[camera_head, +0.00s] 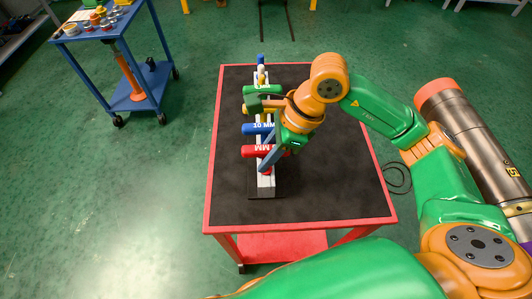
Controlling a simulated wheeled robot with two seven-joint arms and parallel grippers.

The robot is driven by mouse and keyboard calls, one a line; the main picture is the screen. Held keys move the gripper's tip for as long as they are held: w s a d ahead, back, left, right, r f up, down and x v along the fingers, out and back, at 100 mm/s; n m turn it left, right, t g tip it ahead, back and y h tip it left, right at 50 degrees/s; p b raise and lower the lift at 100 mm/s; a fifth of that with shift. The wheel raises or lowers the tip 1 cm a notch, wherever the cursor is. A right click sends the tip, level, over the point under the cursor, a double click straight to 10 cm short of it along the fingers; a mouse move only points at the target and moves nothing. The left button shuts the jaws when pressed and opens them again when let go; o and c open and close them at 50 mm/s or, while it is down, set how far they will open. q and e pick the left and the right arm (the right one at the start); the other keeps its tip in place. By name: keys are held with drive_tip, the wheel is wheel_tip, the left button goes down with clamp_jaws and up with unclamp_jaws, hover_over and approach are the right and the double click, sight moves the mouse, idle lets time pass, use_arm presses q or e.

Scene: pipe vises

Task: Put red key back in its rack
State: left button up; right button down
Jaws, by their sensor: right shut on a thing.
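The red key (251,151) has a thick red handle with white "MM" lettering and lies across the near end of the rack. My right gripper (266,163) reaches down over it from the right and is shut on it. The hand hides part of the key and its shank, so I cannot tell whether it is seated. The light, narrow rack (266,183) stands upright on the black table mat. My left gripper is not in view.
A blue "10 MM" key (256,129) sits just behind the red one, with yellow, green and other blue parts farther back, partly hidden by my right wrist. The red-edged table (340,185) is clear elsewhere. A blue cart (125,60) stands at the upper left.

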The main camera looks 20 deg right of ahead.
drive_tip(key=shift+f+b, duration=0.3)
drive_tip(key=shift+b, duration=0.15)
idle(0.6)
drive_tip(key=c, duration=0.6)
unclamp_jaws()
drive_tip(key=v, duration=0.6)
drive_tip(key=shift+d+r+b, duration=0.15)
drive_tip(key=shift+r+b, duration=0.1)
drive_tip(key=shift+b, duration=0.1)
drive_tip(key=shift+s+d+r, duration=0.1)
drive_tip(key=shift+r, duration=0.15)
